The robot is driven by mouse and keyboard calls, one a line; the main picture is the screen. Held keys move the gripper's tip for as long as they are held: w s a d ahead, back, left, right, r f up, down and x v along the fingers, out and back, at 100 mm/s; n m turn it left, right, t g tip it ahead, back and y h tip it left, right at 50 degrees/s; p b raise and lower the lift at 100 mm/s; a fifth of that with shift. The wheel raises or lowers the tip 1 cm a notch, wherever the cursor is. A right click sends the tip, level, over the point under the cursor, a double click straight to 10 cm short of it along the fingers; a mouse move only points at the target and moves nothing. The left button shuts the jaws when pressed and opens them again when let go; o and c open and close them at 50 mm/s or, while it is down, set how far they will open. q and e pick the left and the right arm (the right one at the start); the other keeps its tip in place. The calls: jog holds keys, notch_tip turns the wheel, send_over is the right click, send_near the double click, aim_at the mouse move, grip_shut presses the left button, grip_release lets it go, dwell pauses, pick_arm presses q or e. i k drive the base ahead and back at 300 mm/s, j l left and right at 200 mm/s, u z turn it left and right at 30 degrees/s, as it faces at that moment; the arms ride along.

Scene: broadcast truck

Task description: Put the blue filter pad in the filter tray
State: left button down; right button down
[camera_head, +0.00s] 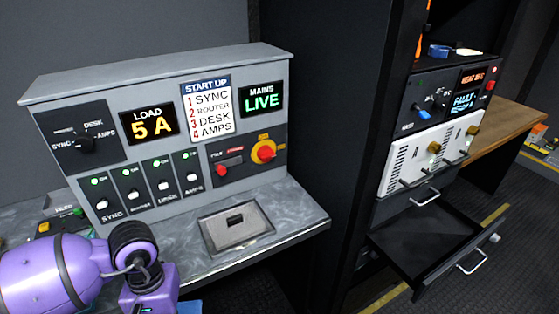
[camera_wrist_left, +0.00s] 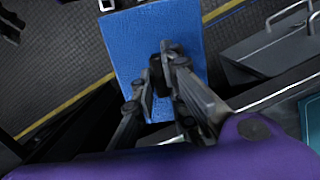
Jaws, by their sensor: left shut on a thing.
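A flat blue filter pad (camera_wrist_left: 150,35) fills the upper middle of the left wrist view. My left gripper (camera_wrist_left: 162,78) is shut on a dark grip piece at the pad's face, and the pad hangs over the floor. In the head view my purple left arm comes in at the lower left, but its fingers are out of the picture. A small blue patch at the bottom edge there may be the pad. A grey metal tray-like part (camera_wrist_left: 270,50) with a handle lies right of the pad in the wrist view; I cannot tell if it is the filter tray. My right gripper is not in view.
A control console (camera_head: 170,130) stands on the desk, with a recessed plate (camera_head: 236,228) in front of it. An open black drawer (camera_head: 425,245) sticks out of the rack at right. A wooden worktop (camera_head: 505,128) lies beyond it.

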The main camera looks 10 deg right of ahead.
aim_at(432, 243)
jog(key=i+l, duration=0.1)
jog(key=l, duration=0.7)
jog(key=i+l, duration=0.1)
jog(key=l, duration=0.7)
jog(key=i+l, duration=0.1)
jog(key=l, duration=0.7)
jog(key=i+l, duration=0.1)
jog(key=l, duration=0.7)
jog(key=i+l, duration=0.1)
jog(key=l, duration=0.7)
jog(key=u, duration=0.05)
